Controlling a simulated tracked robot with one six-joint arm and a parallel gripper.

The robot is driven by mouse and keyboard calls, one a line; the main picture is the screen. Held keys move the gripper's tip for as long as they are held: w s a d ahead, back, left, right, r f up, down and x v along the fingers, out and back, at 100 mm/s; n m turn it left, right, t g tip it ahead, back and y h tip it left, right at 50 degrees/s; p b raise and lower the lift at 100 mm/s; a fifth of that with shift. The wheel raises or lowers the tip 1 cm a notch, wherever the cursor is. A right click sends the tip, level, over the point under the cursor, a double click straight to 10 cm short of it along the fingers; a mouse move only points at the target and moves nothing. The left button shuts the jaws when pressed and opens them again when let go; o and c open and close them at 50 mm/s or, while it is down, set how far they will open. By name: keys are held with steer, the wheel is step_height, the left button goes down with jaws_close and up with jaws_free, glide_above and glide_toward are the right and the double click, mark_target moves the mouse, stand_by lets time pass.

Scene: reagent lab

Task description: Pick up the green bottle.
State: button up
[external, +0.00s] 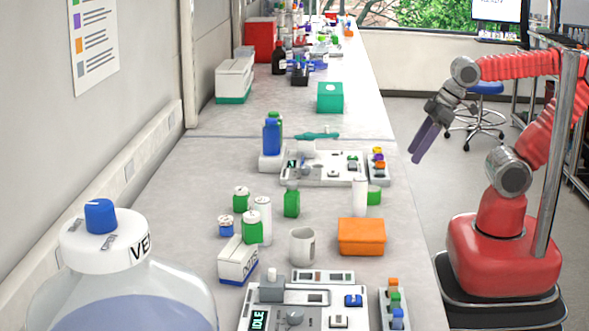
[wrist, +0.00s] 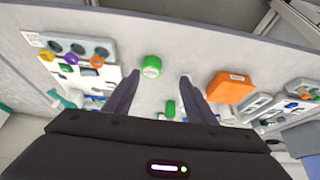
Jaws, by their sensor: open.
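A small all-green bottle (external: 292,203) stands upright mid-bench in the external view, left of a white cylinder (external: 360,195). The green object (wrist: 170,108) between my fingers, low in the wrist view, looks like this bottle. Another green item (external: 374,194) sits beside the white cylinder, closer to the bench's right edge; it seems to be the green, pale-topped item (wrist: 152,66) near my fingertips in the wrist view. My gripper (external: 416,158) is open and empty, raised off the bench's right side, apart from both. It also shows in the wrist view (wrist: 160,76).
An orange box (external: 361,237) lies in front of the green items; a device (external: 320,168) with coloured caps stands behind. A white mug (external: 302,245) and green-capped bottles (external: 241,199) are at left. A large blue-capped container (external: 132,270) fills the near-left corner.

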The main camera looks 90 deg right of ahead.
steer(key=shift+o, duration=0.5)
steer(key=n+t+y, duration=0.4)
steer(key=t+y, duration=0.1)
steer(key=t, duration=0.2)
glide_toward(252, 228)
steer(key=s+d, duration=0.1)
steer(key=d, duration=0.1)
steer(key=s+d, duration=0.1)
steer(key=shift+s+d+f, duration=0.1)
steer(key=shift+s+d, duration=0.3)
steer(key=x, duration=0.8)
steer(key=shift+w, duration=0.25)
steer(key=shift+a+f, duration=0.2)
